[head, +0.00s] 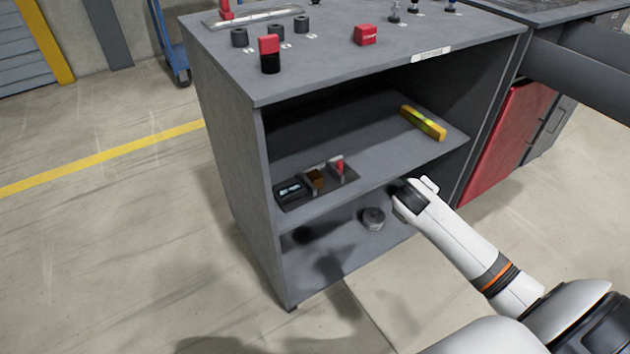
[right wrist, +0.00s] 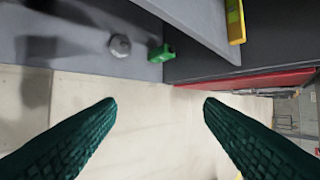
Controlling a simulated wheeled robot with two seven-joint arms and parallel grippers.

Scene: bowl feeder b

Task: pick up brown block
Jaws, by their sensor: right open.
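A small brown block (head: 316,181) sits in a dark tray (head: 300,197) on the cabinet's middle shelf, between a black item with a small display and a red-topped piece. I cannot see the brown block in the right wrist view. My right gripper (right wrist: 158,112) is open, with nothing between its two dark green textured fingers. In the head view my right arm reaches in from the right, its end in front of the lower shelf, right of the tray and apart from it. Its fingertips are not clear there. My left gripper is not in view.
A grey round part (head: 373,218) lies on the lower shelf; a green block (right wrist: 161,54) lies near it. A yellow level-like bar (head: 423,122) lies on the middle shelf (head: 375,150). The cabinet top holds black cylinders and a red block (head: 366,34). Floor at left is clear.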

